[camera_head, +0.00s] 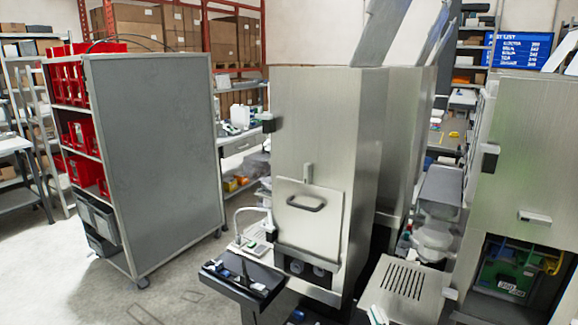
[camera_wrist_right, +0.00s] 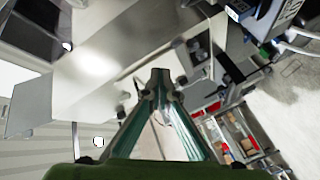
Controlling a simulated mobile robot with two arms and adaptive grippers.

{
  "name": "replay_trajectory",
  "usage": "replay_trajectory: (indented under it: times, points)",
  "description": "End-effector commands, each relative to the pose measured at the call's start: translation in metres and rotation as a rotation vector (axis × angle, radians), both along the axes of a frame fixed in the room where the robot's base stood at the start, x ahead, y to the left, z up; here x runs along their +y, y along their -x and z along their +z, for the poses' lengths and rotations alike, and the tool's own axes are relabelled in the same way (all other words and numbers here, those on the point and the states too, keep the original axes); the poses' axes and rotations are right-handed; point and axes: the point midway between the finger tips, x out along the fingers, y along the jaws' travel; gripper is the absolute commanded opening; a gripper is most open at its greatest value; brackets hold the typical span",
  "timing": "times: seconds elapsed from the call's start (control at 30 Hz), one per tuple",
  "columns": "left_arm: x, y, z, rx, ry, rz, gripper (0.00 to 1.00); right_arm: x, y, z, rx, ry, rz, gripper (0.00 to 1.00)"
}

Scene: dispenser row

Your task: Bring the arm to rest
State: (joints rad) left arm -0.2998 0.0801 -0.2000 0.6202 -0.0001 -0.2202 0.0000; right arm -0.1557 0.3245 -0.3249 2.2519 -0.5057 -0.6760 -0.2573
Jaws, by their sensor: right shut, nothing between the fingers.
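My right gripper (camera_wrist_right: 161,76) shows large in the right wrist view. Its two greenish fingers come together at their tips, and nothing is held between them. Past the fingertips are blurred, tilted metal surfaces, with open floor at the right. My left gripper does not show in either view.
A tall metal dispenser (camera_head: 325,120) with a handled door stands in the middle. Another dispenser (camera_head: 535,150) at the right has an opening with a green item inside. A grey-sided rack (camera_head: 160,150) of red bins stands left. A black tray (camera_head: 243,284) juts out in front. Floor is clear at lower left.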

Motion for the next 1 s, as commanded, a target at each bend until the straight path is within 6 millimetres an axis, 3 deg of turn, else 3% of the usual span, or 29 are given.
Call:
replay_trajectory:
  times: [0.03, 0.1, 0.2, 0.3, 0.43, 0.63, 0.87, 1.0]
  points:
    - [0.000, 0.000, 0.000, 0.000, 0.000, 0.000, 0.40, -0.013, 0.017, -0.031, 0.120, -0.092, -0.062, 0.00]
    - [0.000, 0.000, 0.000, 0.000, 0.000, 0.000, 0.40, -0.027, 0.046, -0.075, 0.292, -0.214, -0.151, 0.00]
    - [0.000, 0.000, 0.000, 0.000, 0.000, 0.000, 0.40, -0.036, 0.094, -0.125, 0.510, -0.356, -0.260, 0.00]
    - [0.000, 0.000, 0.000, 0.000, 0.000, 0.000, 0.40, -0.038, 0.140, -0.160, 0.689, -0.456, -0.346, 0.00]
    - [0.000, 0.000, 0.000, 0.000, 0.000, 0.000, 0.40, -0.034, 0.196, -0.190, 0.880, -0.551, -0.437, 0.00]
    - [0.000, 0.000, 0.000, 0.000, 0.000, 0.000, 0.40, -0.023, 0.275, -0.213, 1.130, -0.653, -0.550, 0.00]
    - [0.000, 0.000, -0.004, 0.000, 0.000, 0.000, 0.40, -0.021, 0.259, -0.281, 1.150, -0.639, -0.556, 0.00]
    - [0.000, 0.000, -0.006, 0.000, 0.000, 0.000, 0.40, -0.020, 0.256, -0.330, 1.168, -0.631, -0.561, 0.00]
